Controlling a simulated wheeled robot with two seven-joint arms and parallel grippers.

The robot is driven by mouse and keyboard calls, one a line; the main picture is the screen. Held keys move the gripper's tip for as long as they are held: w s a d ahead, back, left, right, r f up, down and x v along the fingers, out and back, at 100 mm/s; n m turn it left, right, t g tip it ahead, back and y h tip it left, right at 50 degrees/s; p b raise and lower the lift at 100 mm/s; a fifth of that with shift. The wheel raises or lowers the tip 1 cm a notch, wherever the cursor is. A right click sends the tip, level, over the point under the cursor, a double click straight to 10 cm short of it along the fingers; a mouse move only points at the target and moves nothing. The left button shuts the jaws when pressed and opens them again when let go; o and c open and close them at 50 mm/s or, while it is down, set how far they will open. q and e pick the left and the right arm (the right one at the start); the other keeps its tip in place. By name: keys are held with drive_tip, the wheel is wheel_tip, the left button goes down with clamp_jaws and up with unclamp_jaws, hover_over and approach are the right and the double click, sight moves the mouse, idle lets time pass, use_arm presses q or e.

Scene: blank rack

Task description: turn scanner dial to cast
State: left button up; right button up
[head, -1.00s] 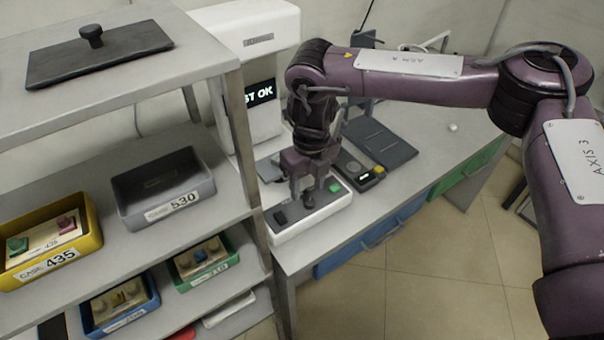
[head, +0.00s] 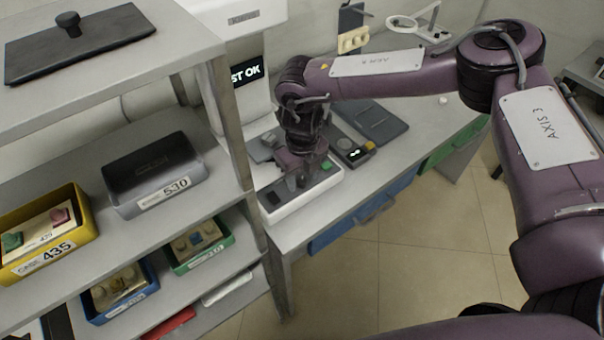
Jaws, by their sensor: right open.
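The white scanner (head: 243,105) stands behind the rack's right post, its dark screen (head: 247,72) showing text ending "ST OK". Its low white control panel (head: 322,186) juts out at the front of the bench, with a green button (head: 327,166) and a black button (head: 273,198). My right gripper (head: 300,182) points down over the panel between these two buttons, jaws open. The dial is hidden or merges with the dark fingertips, so I cannot read its setting or tell whether the fingers touch it. My left gripper is not in view.
The grey rack (head: 228,110) stands close on the left, holding a yellow case bin (head: 55,262), a grey 530 bin (head: 150,190) and other bins. A small device (head: 354,153) and a dark flat tray (head: 376,124) lie right of the panel. Floor in front is clear.

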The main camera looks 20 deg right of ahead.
drive_tip(key=c, duration=1)
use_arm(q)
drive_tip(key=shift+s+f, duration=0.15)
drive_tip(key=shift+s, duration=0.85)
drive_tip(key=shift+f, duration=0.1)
use_arm(e)
drive_tip(key=shift+n, duration=0.3)
drive_tip(key=n+b, duration=0.1)
drive_tip(key=n, duration=0.2)
drive_tip(key=n+b, duration=0.1)
drive_tip(key=n, duration=0.4)
drive_tip(key=shift+w+b, duration=0.1)
drive_tip(key=shift+b, duration=0.2)
drive_tip(key=n+b, duration=0.1)
drive_tip(key=n, duration=0.3)
drive_tip(key=shift+n, duration=0.4)
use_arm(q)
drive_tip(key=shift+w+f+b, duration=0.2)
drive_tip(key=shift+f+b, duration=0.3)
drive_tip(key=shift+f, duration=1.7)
use_arm(e)
drive_tip(key=shift+r+n, duration=0.1)
drive_tip(key=shift+n, duration=2.1)
